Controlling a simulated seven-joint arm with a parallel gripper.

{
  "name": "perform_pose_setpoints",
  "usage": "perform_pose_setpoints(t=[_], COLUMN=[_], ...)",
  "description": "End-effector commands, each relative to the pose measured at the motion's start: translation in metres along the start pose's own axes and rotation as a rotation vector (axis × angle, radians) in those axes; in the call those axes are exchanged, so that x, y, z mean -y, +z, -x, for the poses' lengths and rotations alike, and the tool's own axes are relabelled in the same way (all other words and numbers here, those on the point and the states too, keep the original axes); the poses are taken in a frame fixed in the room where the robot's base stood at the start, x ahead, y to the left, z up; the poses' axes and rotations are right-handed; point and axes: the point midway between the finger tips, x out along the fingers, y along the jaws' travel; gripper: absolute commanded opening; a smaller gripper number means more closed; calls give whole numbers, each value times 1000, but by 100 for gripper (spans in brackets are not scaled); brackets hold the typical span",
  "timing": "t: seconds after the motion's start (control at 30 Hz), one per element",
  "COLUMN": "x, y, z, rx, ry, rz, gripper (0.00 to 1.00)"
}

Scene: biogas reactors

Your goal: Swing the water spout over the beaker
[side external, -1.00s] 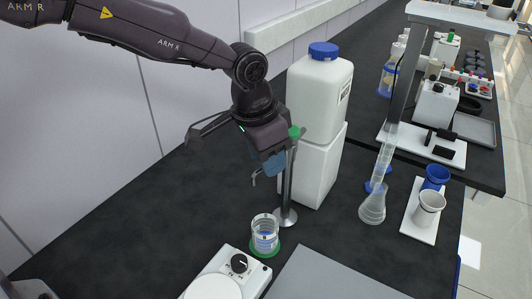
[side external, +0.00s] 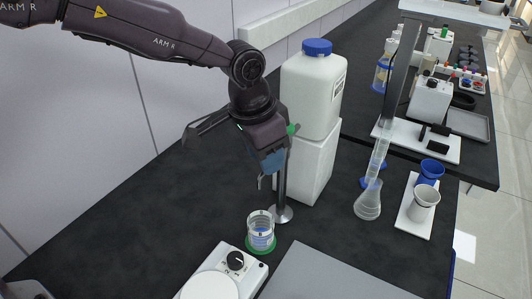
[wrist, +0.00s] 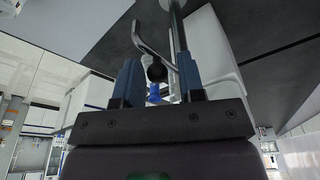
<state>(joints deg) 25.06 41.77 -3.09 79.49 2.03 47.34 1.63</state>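The water spout (wrist: 149,40) is a thin bent metal tube on an upright post (side external: 281,190) beside the white canister; its down-turned end shows just below my fingers in the side view. The beaker (side external: 261,232), clear with blue marks, stands upright with a green ring at its base, in front of the post. My gripper (side external: 268,162) is at the spout, above and behind the beaker. In the wrist view, its blue fingers (wrist: 159,85) are apart, with a dark round knob (wrist: 157,72) in line with the gap. Contact with the spout is unclear.
A white canister with a blue cap (side external: 314,88) stands on a white block (side external: 312,165) right behind the post. A hotplate with a black knob (side external: 222,275) is at front left. A clear cylinder (side external: 372,190) and cups (side external: 424,200) are right. The bench's left side is bare.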

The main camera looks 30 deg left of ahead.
Motion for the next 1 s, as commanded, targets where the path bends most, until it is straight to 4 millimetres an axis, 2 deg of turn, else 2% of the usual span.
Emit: perform_pose_setpoints(t=[0.13,0.63,0.77,1.0], x=[0,1,1,0], y=[-2,-14,-15,-15], z=[8,66,73,74], rx=[-3,-3,-1,0], ry=[0,0,0,0], rz=[0,0,0,0], gripper=[36,36,36,36])
